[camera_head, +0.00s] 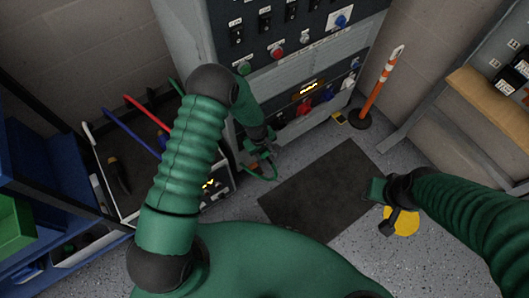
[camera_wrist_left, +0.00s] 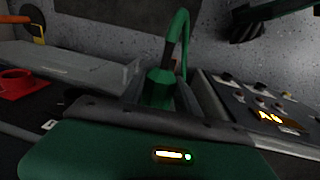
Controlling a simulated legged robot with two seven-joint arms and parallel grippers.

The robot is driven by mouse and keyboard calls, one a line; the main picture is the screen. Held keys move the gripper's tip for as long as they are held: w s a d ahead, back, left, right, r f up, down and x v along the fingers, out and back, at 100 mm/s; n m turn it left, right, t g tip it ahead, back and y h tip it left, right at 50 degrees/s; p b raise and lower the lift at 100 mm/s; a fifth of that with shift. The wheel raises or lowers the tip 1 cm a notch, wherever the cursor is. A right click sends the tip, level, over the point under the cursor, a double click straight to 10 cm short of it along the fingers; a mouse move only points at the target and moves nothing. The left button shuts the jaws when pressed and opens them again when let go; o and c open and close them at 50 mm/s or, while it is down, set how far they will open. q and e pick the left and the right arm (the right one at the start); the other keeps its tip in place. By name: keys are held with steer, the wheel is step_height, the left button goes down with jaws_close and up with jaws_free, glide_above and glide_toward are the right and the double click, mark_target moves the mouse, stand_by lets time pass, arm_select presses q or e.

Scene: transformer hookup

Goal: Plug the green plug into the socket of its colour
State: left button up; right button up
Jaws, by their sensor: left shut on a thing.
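My left gripper (camera_head: 262,148) is low in front of the grey cabinet (camera_head: 285,82), its arm coming in from the left. It is shut on the green plug (camera_wrist_left: 158,88), which stands between the fingers in the left wrist view, with its green cable (camera_wrist_left: 183,40) arching up. In the head view the cable (camera_head: 262,174) loops below the gripper, and the plug itself is hard to make out. On the cabinet's lower row I see a red connector (camera_head: 304,106) and a blue one (camera_head: 348,81). No green socket is clearly visible. My right gripper (camera_head: 386,205) hangs over the floor; its jaws are unclear.
A dark mat (camera_head: 315,195), an orange-and-white post (camera_head: 378,85) and a yellow disc (camera_head: 406,222) are on the right.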

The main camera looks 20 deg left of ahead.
arm_select(q)
steer(key=shift+w+a, duration=0.5)
steer(key=shift+a, duration=0.1)
steer(key=o, duration=1.6)
steer(key=shift+s+a+r+p, duration=0.1)
steer(key=shift+r+p, duration=0.95)
steer(key=shift+r, duration=0.1)
steer(key=shift+s+a+r+p, duration=0.1)
steer(key=shift+s+r+p, duration=0.05)
steer(key=shift+r+p, duration=0.95)
steer(key=shift+s+a+r+p, duration=0.1)
steer(key=shift+r+p, duration=0.85)
steer(key=shift+r, duration=0.3)
